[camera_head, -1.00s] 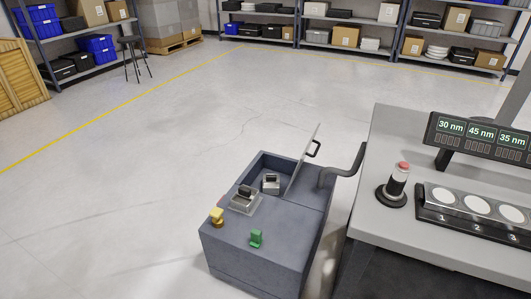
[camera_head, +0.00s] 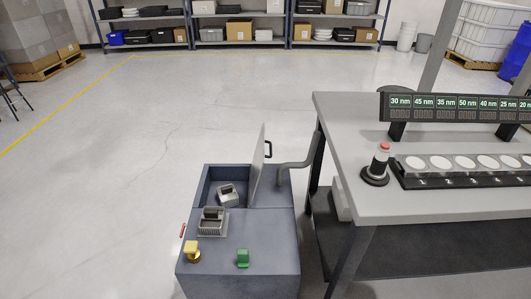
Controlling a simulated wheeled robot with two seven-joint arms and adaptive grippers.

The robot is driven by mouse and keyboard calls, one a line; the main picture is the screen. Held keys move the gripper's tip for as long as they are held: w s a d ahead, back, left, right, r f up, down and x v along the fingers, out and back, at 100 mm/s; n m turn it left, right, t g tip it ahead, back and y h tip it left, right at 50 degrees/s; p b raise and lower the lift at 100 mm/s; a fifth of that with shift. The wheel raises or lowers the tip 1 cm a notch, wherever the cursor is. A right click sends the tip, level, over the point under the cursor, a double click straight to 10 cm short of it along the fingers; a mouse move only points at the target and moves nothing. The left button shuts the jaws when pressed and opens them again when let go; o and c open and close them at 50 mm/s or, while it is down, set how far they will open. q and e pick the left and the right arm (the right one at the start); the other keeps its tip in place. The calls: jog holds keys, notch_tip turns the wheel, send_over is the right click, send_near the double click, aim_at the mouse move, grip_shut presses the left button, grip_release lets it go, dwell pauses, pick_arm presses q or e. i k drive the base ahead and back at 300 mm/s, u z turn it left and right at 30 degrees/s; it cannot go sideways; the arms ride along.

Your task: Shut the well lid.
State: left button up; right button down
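The well lid (camera_head: 259,165) is a thin grey panel standing upright, open, along the right side of the well opening. A dark handle (camera_head: 268,149) sticks out from its right face near the top. The well (camera_head: 211,183) is a recess in the back of a dark grey cabinet (camera_head: 260,225). Neither of my grippers shows in the head view.
A grey pipe (camera_head: 297,165) bends beside the lid. A workbench (camera_head: 345,125) stands close on the right. The floor left is clear.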

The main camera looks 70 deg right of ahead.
aim_at(262, 163)
jog(key=z, duration=0.35)
jog(key=i, duration=0.75)
jog(key=z, duration=0.6)
